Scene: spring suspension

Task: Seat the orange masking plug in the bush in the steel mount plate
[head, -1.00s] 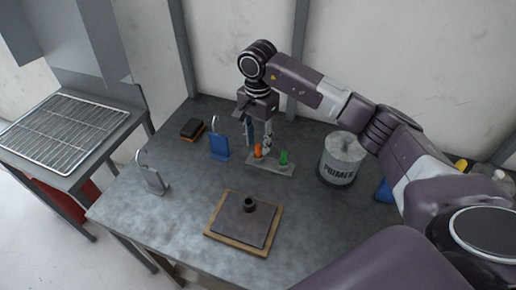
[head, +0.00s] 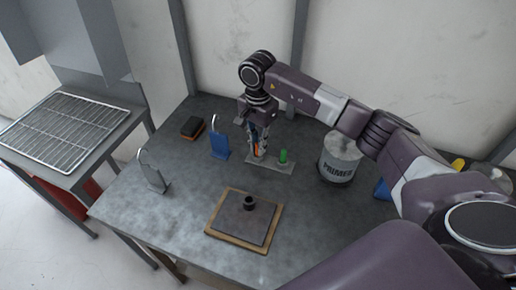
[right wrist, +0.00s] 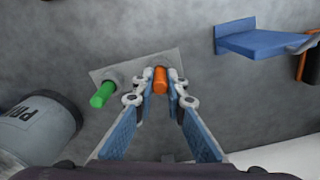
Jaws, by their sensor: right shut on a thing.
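The orange masking plug (right wrist: 160,80) stands in a grey holder plate (right wrist: 190,70), between the fingertips of my right gripper (right wrist: 160,98). The right gripper is shut on the plug; in the head view the gripper (head: 259,148) hides most of it. The steel mount plate (head: 228,222) lies on a wooden board (head: 264,243) near the table's front, with a dark round bush (head: 249,202) upright on it. My left gripper is in neither view.
A green plug (head: 283,156) stands in the same holder, right of the gripper. A primer can (head: 340,160) is further right. The table between holder and board is clear.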

